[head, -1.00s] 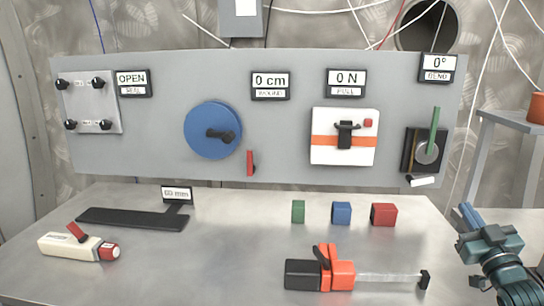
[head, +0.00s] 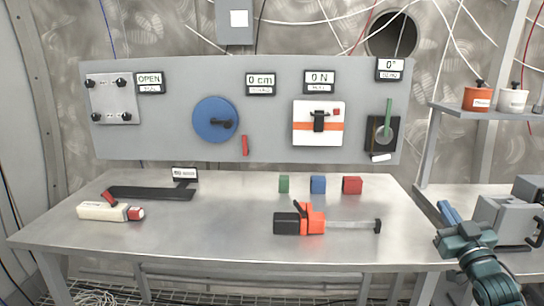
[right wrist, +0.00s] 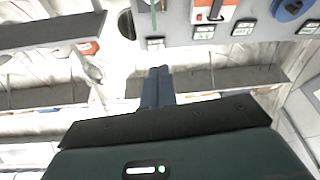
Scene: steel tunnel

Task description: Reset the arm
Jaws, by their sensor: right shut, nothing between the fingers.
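My right gripper (head: 449,214) is at the right of the head view, to the right of the steel table (head: 240,240), with its blue fingers together and nothing between them. The closed fingers also show in the right wrist view (right wrist: 158,88), where the panel appears upside down beyond them. My left gripper is in neither view now.
The panel (head: 265,75) behind the table has a blue wheel (head: 208,128) and a green lever (head: 388,113). An orange tool (head: 312,218), a white tool (head: 102,211) and small blocks lie on the table. A shelf (head: 470,110) with two pots and a grey box (head: 510,220) stand right.

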